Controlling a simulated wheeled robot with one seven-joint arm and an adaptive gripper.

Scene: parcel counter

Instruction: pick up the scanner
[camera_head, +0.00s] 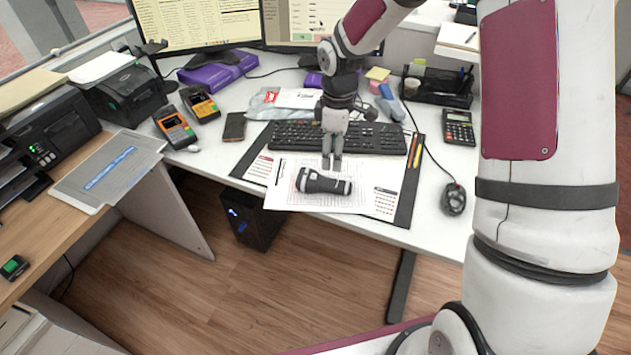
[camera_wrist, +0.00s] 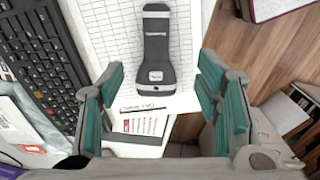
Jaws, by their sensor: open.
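The scanner (camera_head: 323,183) is a black and grey handheld device lying flat on white papers on the desk pad, near the desk's front edge. In the wrist view the scanner (camera_wrist: 157,48) lies beyond the fingertips, with its length running away from my gripper. My gripper (camera_head: 332,163) hangs above the papers, just behind the scanner in the head view. The wrist view shows my gripper (camera_wrist: 163,95) open, its two teal-padded fingers wide apart with nothing between them. No contact with the scanner shows.
A keyboard (camera_head: 290,136) lies right behind the papers. A mouse (camera_head: 453,198) and a calculator (camera_head: 459,127) are to the right. A phone (camera_head: 234,126) and card terminals (camera_head: 175,127) are to the left. The desk's front edge is close to the scanner, with floor beyond.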

